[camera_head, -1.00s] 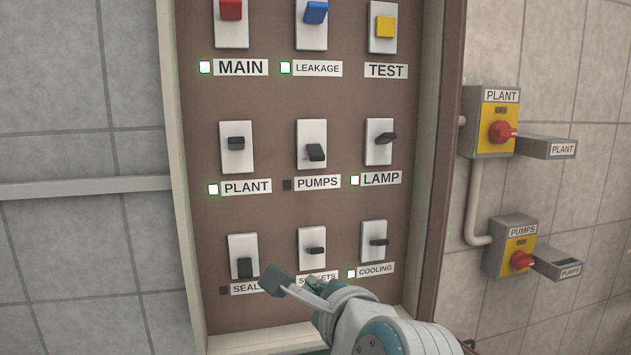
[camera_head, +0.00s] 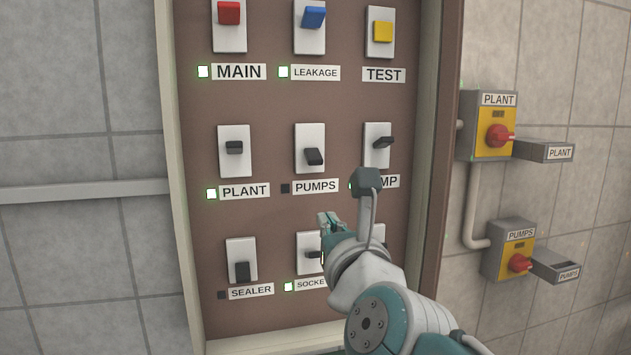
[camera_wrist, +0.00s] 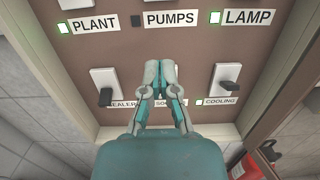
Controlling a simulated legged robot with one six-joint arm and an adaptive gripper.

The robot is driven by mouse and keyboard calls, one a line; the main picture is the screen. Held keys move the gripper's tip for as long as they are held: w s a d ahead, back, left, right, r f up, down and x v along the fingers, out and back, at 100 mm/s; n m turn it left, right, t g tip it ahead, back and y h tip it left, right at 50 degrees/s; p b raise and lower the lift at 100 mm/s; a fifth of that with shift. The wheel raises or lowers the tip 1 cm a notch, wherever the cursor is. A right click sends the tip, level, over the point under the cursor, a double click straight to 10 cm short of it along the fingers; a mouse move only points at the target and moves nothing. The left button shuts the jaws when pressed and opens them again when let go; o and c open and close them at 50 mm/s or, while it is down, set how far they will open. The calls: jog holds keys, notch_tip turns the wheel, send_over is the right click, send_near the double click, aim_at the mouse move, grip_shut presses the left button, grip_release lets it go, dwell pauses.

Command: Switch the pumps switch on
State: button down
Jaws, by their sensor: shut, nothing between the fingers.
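The PUMPS switch (camera_head: 314,156) is a black lever on a white plate in the middle of the panel. Its lever points down, and the indicator (camera_head: 285,188) beside its label is dark. The PUMPS label (camera_wrist: 171,19) shows at the top of the wrist view; its lever is out of that view. My gripper (camera_head: 327,220) is below and slightly right of the PUMPS label, in front of the SOCKETS switch, which it partly hides. In the wrist view my gripper (camera_wrist: 160,68) has its fingertips together with nothing between them.
Neighbouring switches are PLANT (camera_head: 234,147), LAMP (camera_head: 383,142) and SEALER (camera_head: 242,270). PLANT and SOCKETS indicators are lit green; SEALER's is dark. The cabinet's raised frame (camera_head: 438,130) borders the right side. PLANT and PUMPS rotary boxes (camera_head: 510,250) are on the wall beyond.

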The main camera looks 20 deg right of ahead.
aim_at(307, 188)
jog(key=w, duration=0.7)
jog(key=w+r, duration=0.1)
jog(key=w, duration=0.2)
jog(key=shift+w+d, duration=0.2)
jog(key=shift+d, duration=0.15)
jog(key=shift+s+r, duration=0.75)
jog(key=shift+r, duration=0.3)
jog(key=shift+s+a+r, duration=0.1)
jog(key=shift+s+r, duration=0.25)
jog(key=shift+r, duration=0.4)
